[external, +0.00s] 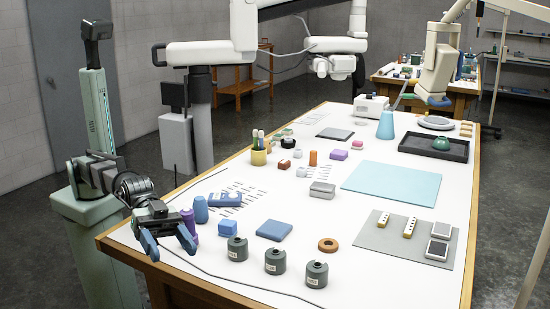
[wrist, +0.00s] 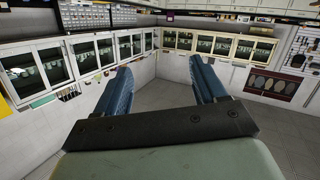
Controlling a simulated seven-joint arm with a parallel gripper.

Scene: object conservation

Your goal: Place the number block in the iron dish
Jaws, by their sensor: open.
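My gripper (external: 167,243) is open and empty at the table's near left corner, with its two blue fingers apart. I cannot tell for sure which thing is the number block; two pale blocks with dark marks, one (external: 410,227) and another (external: 383,219), lie on a grey mat (external: 372,240) at the right. I cannot tell for sure which is the iron dish; a dark tray (external: 412,148) with a green round thing (external: 442,143) stands at the back right.
A pale blue mat (external: 392,183) lies bare. A thin cable crosses the near edge.

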